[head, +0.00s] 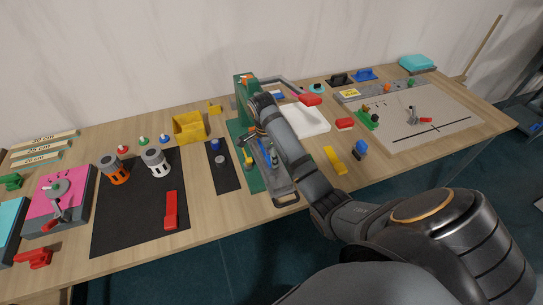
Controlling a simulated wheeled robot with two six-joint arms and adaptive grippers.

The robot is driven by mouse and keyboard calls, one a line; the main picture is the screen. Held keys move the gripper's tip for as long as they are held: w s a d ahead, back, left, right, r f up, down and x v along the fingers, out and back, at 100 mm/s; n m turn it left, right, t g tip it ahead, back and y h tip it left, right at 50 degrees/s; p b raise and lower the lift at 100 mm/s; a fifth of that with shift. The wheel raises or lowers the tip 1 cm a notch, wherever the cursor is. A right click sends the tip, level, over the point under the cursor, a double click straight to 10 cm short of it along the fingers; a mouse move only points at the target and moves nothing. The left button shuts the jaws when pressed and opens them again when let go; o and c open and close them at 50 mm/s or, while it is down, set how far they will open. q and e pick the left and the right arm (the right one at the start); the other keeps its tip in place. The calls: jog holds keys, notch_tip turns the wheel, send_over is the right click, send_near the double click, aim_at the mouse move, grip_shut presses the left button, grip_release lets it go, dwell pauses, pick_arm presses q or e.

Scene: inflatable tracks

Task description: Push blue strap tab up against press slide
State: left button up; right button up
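A green press (240,90) stands upright near the middle of the table on a green base. A grey slide (286,189) with a looped front handle lies on that base, pointing towards the front edge. A small blue piece (275,160) shows on the slide beside my arm; it may be the strap tab, but it is too small to be sure. My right gripper (254,136) points down just in front of the press column, over the rear of the slide. Its fingers are small and partly hidden, so its opening and any contact are unclear. My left gripper is out of view.
A black mat with a blue knob (215,144) lies left of the press, with a yellow bin (189,127) behind it. A white tray (309,120), a yellow block (335,160) and a blue block (360,149) are to the right.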

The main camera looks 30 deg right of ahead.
jog(key=c, duration=0.5)
jog(key=o, duration=1.3)
jog(key=shift+w, duration=0.1)
jog(key=shift+c, duration=0.2)
notch_tip(320, 180, up, 5)
jog(key=p, duration=0.6)
jog(key=shift+r+p, duration=0.1)
jog(key=shift+p, duration=0.25)
